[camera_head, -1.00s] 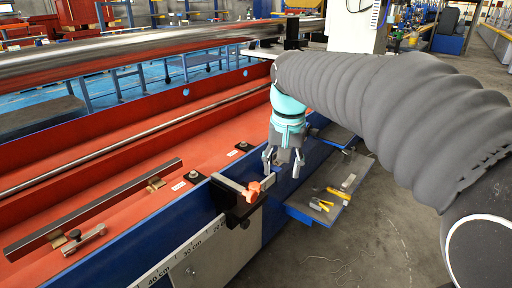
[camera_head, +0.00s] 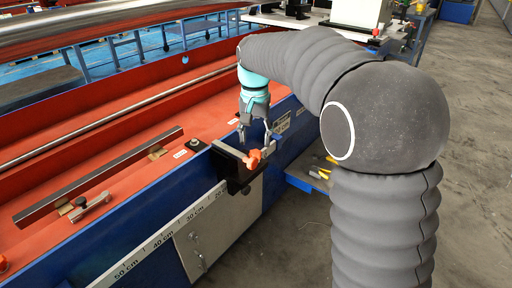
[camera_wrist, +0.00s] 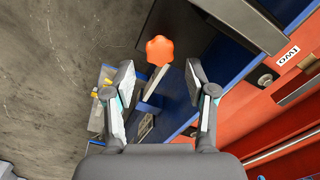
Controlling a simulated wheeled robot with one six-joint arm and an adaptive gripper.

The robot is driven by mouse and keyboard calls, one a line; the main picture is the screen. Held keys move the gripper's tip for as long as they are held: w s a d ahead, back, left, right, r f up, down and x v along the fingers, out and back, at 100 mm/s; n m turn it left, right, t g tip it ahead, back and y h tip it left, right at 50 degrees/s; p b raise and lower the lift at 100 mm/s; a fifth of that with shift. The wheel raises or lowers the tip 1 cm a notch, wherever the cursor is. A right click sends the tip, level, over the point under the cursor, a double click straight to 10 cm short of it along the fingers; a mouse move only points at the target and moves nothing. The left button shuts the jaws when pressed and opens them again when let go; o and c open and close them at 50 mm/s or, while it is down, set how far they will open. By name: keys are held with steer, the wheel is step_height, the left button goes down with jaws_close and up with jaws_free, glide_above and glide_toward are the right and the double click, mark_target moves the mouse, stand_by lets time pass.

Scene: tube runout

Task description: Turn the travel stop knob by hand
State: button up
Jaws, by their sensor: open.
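The travel stop knob is an orange lobed knob (camera_head: 252,159) on the dark travel stop (camera_head: 237,172), which sits on the blue rail beside the centimetre scale. In the wrist view the knob (camera_wrist: 160,50) appears ahead of the fingertips, roughly centred between them. My gripper (camera_head: 256,136) is open and empty, just above and behind the knob in the head view. In the wrist view my gripper (camera_wrist: 160,77) shows its two fingers spread apart, with nothing between the tips. The knob is apart from both fingers.
The blue rail carries a scale strip (camera_head: 164,236). Red troughs with a metal bar (camera_head: 97,178) and small clamps (camera_head: 90,206) lie to the left. A shelf with yellow-handled tools (camera_head: 318,174) is behind my arm. Grey floor (camera_head: 480,200) is open at right.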

mark_target(255, 152)
step_height(255, 152, down, 4)
steer(key=b, duration=0.3)
steer(key=shift+f, duration=0.1)
steer(key=shift+r+p, duration=0.3)
steer(key=shift+f, duration=0.1)
steer(key=c, duration=0.9)
